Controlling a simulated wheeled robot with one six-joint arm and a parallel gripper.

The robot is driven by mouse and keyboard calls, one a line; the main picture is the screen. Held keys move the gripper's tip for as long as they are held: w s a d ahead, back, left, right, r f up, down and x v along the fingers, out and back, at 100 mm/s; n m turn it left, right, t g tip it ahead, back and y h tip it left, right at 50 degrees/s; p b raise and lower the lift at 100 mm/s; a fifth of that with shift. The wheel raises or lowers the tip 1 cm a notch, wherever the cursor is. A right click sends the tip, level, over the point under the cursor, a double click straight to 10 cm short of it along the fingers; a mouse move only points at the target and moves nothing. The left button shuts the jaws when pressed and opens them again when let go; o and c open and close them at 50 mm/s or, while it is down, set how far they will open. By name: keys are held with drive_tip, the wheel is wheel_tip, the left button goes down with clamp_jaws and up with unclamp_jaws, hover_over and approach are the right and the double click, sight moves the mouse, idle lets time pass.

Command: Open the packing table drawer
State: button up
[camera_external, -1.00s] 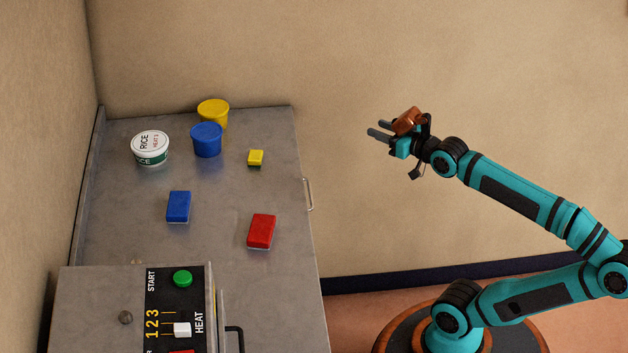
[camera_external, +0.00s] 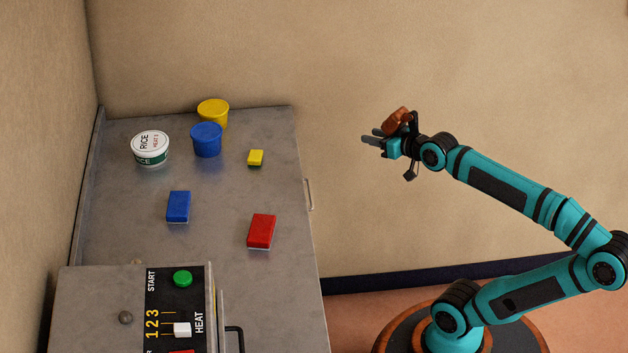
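The packing table (camera_external: 215,240) is the grey metal table on the left. A thin metal handle (camera_external: 309,194) shows at its right edge; the drawer front below it is hidden from this high angle. The handle lies close against the edge. My gripper (camera_external: 368,138) is up and to the right of the handle, apart from it, pointing left. Its two fingers look apart with nothing between them.
A heating appliance (camera_external: 140,310) with a black handle stands in front. Space right of the table is clear.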

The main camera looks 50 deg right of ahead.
drive_tip(key=w+d+f+m+g+y, duration=0.1)
drive_tip(key=w+d+f+g+y, duration=0.15)
drive_tip(key=f, duration=0.45)
drive_tip(key=w+d+f+m+g+y, duration=0.1)
drive_tip(key=w+f+g+y, duration=0.2)
drive_tip(key=f, duration=0.4)
drive_tip(key=w+d+f+m+g+y, duration=0.1)
drive_tip(key=w+f+g, duration=0.1)
drive_tip(key=f+g, duration=0.4)
drive_tip(key=w+d+f+m+t+y, duration=0.2)
drive_tip(key=w+d+y, duration=0.2)
drive_tip(key=d+y, duration=0.45)
drive_tip(key=x, duration=1.7)
drive_tip(key=shift+a+r+n, duration=0.3)
drive_tip(key=shift+a, duration=0.2)
clamp_jaws()
